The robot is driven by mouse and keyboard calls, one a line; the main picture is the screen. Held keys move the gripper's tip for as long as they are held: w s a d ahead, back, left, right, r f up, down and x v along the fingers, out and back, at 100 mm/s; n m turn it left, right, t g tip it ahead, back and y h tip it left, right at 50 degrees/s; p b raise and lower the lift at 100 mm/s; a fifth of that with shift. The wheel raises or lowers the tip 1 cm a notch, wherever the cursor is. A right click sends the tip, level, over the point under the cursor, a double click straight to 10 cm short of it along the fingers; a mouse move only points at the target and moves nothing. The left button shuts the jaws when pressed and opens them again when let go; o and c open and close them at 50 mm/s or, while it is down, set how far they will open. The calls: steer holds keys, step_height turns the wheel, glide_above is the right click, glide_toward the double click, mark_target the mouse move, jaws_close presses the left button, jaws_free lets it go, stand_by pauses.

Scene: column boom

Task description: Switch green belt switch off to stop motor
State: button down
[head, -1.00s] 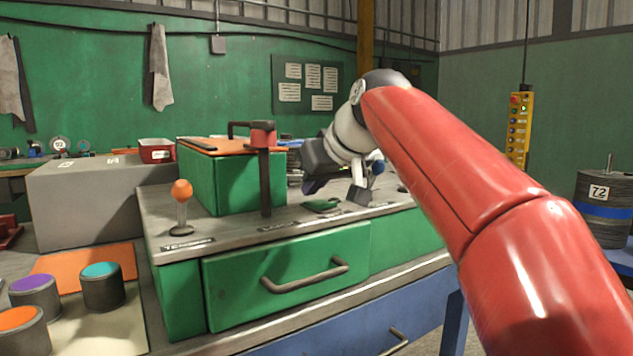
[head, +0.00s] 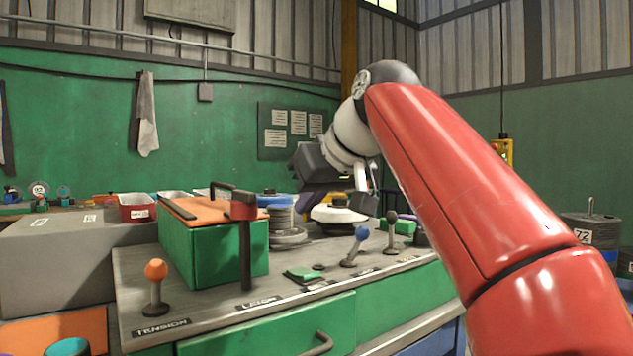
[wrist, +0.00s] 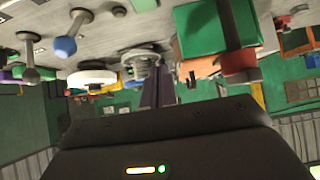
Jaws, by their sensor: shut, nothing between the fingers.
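The green belt switch (head: 303,273) is a small flat green rocker on a dark base, set in the grey console top (head: 205,288) in the head view. Its on or off position cannot be told. A green piece at the top edge of the upside-down wrist view (wrist: 145,4) looks like the same switch. My gripper (head: 308,203) hangs above and behind the switch, apart from it, shut and empty. Its purple fingers also show in the wrist view (wrist: 155,90), pointing over the console.
A dark post with a red head (head: 245,215) stands left of the switch, before a green box with orange lid (head: 215,250). A blue-knobbed lever (head: 357,245) and a dark-knobbed lever (head: 391,230) stand to its right. An orange-knobbed lever (head: 156,285) is at left.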

steer(key=shift+r+v, duration=0.25)
steer(key=shift+v, duration=1.45)
steer(key=shift+w+a, duration=0.15)
steer(key=s+d+f+m+g+h, duration=0.1)
steer(key=s+d+f, duration=0.3)
steer(key=f, duration=0.9)
steer(key=s+d+f+m+h, duration=0.2)
steer(key=s+d+f, duration=0.3)
steer(key=s+f, duration=0.5)
steer(key=s+d+f+m+g+h, duration=0.1)
steer(key=s+d+f, duration=0.4)
steer(key=f, duration=1.3)
steer(key=s+m+h, duration=0.1)
steer(key=s+m, duration=0.1)
steer(key=shift+m+g+h, duration=0.3)
steer(key=shift+m, duration=0.1)
steer(key=shift+s, duration=0.1)
